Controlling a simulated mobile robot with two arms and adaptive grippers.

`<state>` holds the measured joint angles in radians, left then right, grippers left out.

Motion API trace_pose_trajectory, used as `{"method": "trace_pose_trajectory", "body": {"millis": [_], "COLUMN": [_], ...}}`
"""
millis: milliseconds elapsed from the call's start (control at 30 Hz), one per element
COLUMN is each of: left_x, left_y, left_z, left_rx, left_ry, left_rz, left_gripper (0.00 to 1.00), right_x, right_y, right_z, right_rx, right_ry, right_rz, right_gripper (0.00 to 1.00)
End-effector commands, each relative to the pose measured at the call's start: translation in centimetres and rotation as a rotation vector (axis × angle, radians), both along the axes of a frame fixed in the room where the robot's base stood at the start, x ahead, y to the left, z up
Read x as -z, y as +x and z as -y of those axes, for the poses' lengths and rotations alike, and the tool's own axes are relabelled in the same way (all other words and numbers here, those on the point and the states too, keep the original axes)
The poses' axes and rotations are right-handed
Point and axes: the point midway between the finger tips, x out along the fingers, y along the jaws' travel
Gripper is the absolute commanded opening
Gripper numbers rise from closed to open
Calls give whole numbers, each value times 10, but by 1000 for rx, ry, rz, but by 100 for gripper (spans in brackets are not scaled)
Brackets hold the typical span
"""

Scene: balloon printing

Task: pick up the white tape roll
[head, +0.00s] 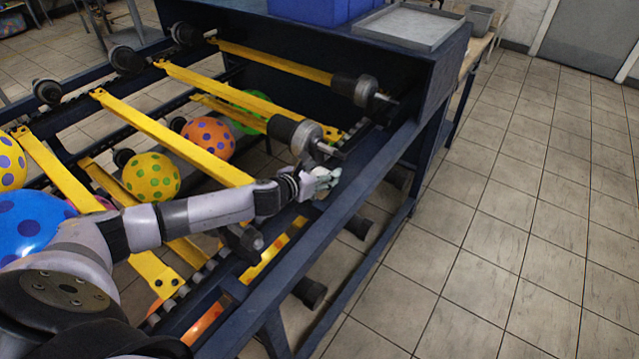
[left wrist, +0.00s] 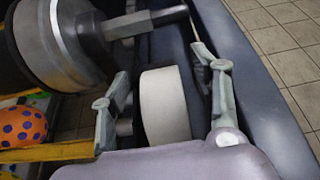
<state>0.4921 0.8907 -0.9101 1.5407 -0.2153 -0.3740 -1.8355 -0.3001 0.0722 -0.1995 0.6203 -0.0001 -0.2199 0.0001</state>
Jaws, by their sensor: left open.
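The white tape roll (left wrist: 165,105) stands on its edge on the dark blue frame of the machine, between the two fingers of my left gripper (left wrist: 160,80) in the left wrist view. The gripper is open, with one finger on each side of the roll. A gap shows between the roll and the right finger; whether the left finger touches it I cannot tell. In the head view my left gripper (head: 324,179) is over the frame's near rail, and the roll is mostly hidden behind it. My right gripper is not in view.
Yellow bars (head: 160,135) with black and grey rollers (head: 302,136) cross the machine. A large roller end (left wrist: 62,42) is close to my left fingers. Dotted balloons, one orange (head: 208,139), one yellow (head: 151,177), sit among the bars. Tiled floor (head: 510,220) to the right is clear.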

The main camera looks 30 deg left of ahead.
Motion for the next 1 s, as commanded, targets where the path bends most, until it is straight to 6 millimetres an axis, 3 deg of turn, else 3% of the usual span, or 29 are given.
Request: {"method": "trace_pose_trajectory", "body": {"millis": [300,1000], "left_x": [2,2], "left_y": [3,3], "left_z": [1,0], "left_rx": [1,0], "left_ry": [0,0], "left_rz": [-1,-1], "left_gripper": [56,9], "right_x": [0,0], "right_y": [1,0], "right_z": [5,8], "right_rx": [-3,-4], "right_ry": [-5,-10], "right_rz": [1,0], "right_gripper": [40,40]}}
